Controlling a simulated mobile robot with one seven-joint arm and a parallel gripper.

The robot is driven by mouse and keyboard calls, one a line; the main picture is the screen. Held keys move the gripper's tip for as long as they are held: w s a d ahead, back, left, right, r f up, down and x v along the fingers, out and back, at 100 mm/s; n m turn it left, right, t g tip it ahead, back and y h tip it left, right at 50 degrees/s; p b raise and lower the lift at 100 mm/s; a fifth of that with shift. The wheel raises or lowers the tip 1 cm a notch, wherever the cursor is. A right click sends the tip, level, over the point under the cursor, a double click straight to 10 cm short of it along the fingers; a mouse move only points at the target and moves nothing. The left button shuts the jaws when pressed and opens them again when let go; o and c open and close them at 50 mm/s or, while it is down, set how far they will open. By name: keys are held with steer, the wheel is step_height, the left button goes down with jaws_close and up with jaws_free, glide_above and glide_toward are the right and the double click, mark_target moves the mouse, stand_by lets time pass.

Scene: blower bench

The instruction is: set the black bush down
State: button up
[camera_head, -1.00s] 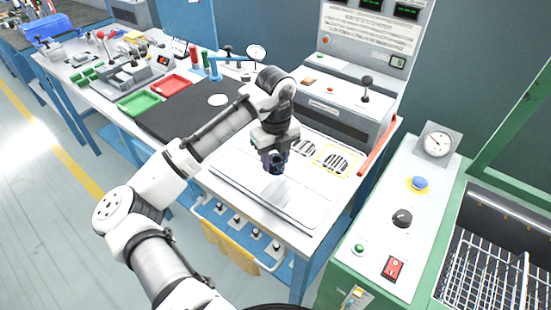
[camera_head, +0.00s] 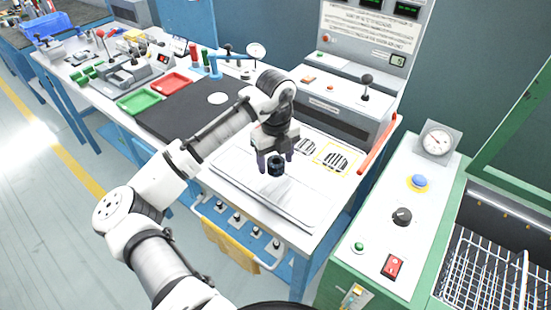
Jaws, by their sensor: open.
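The black bush (camera_head: 276,166) is a short dark cylinder that appears to stand upright on the pale metal tray (camera_head: 262,200) at the front of the bench. My gripper (camera_head: 275,162) is above and around it, with its fingers apart, one on each side of the bush. A gap shows between each finger and the bush. The top of the bush is partly under the gripper body, and its far side is hidden.
Two round vent grilles (camera_head: 335,161) lie just right of my gripper, the right one framed in yellow. A grey machine (camera_head: 330,105) stands behind. A black mat (camera_head: 190,120), a green tray (camera_head: 139,102) and a red tray (camera_head: 175,83) are to the left. The metal tray's front is clear.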

step_height(320, 180, up, 12)
steer(key=b, duration=0.1)
stand_by(0.4)
